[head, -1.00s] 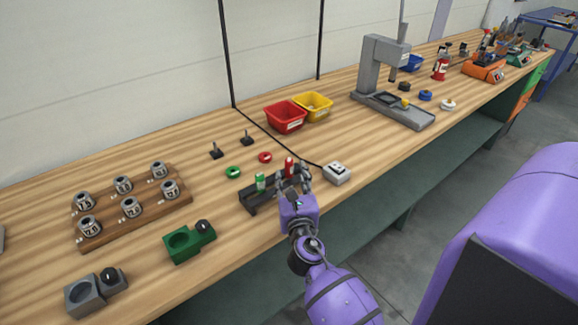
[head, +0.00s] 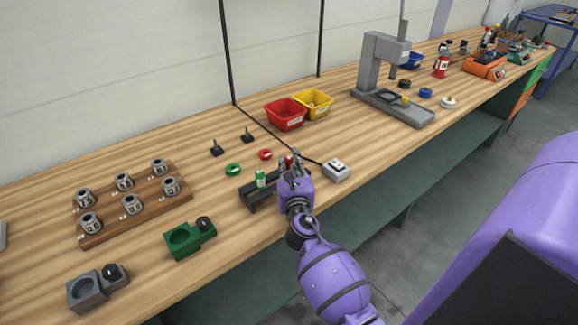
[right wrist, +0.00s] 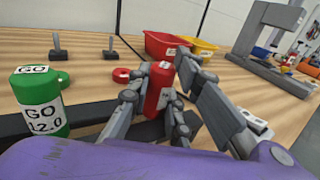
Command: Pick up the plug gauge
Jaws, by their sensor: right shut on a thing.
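A green cylinder (head: 260,179) marked GO stands upright in a dark stand (head: 262,202) near the bench's front edge. It also shows in the right wrist view (right wrist: 40,104), with "GO 12.0" on its label. A red cylinder (right wrist: 160,88) with a white label stands upright beside it. I take these cylinders for plug gauges. My right gripper (head: 288,161) is at the right end of the stand, its fingers on both sides of the red one and shut on it. The gripper hides the red cylinder's lower part; I cannot tell whether it is lifted. My left gripper is not in view.
A grey box (head: 336,170) sits close to the right of my gripper. Behind are green (head: 233,169) and red (head: 265,154) rings, two dark pegs, and red (head: 286,115) and yellow (head: 313,104) bins. A wooden rack (head: 135,221) of ring gauges is on the left.

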